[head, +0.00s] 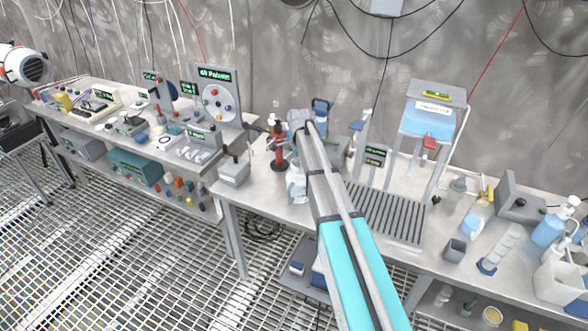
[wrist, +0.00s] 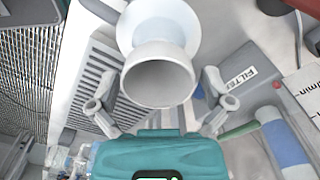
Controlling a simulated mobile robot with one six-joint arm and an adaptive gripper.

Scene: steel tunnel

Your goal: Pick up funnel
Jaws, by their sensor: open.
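A white funnel-shaped piece (wrist: 158,78) with a wide round mouth and a broad flange shows at the upper middle of the wrist view. My gripper (wrist: 160,104) is open, with one grey finger on each side of the piece and visible gaps between. Whether the piece lies fully between the fingers in depth, I cannot tell. In the head view my teal and grey arm reaches over the middle bench and hides part of it. I cannot make out the funnel or the gripper's fingers clearly there.
A grey box labelled FILTER (wrist: 245,80) stands close on the right in the wrist view, with a blue cylinder (wrist: 285,143) below it. In the head view, a red stand (head: 278,150) is left of my arm, and a ribbed grey tray (head: 388,213) lies right.

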